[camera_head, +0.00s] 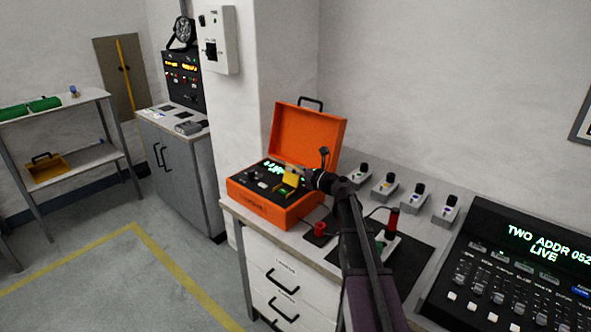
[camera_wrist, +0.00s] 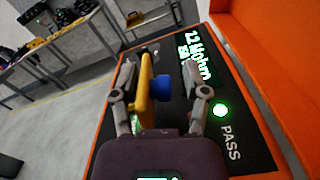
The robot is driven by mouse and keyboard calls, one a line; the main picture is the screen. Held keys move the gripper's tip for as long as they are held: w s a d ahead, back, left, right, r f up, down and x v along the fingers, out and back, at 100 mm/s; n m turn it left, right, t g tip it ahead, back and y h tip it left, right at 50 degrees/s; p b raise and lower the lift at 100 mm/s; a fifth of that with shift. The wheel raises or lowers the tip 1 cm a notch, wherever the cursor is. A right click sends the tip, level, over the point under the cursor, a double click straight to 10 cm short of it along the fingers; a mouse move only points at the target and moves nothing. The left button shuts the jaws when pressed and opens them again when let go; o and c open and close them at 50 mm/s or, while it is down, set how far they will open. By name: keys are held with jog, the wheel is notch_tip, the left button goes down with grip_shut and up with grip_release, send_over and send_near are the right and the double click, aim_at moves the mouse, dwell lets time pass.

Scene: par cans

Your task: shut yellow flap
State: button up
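The yellow flap (camera_head: 290,179) stands raised on the black panel of the orange case in the head view. In the wrist view the yellow flap (camera_wrist: 146,92) is seen nearly edge-on, with a blue knob (camera_wrist: 163,88) at its right side. My gripper (camera_wrist: 158,75) is open, with one finger on each side of the flap and knob. The left finger is close to the flap; whether it touches I cannot tell. A gap shows between the knob and the right finger. In the head view my gripper (camera_head: 302,173) is just right of the flap.
The orange case (camera_head: 262,205) has its lid (camera_head: 308,132) raised behind the panel. The panel shows a green reading and a lit green lamp (camera_wrist: 221,110) by the word PASS. Small knobbed boxes (camera_head: 384,187) and a lighting console (camera_head: 510,285) stand to the right.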

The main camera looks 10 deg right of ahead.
grip_shut()
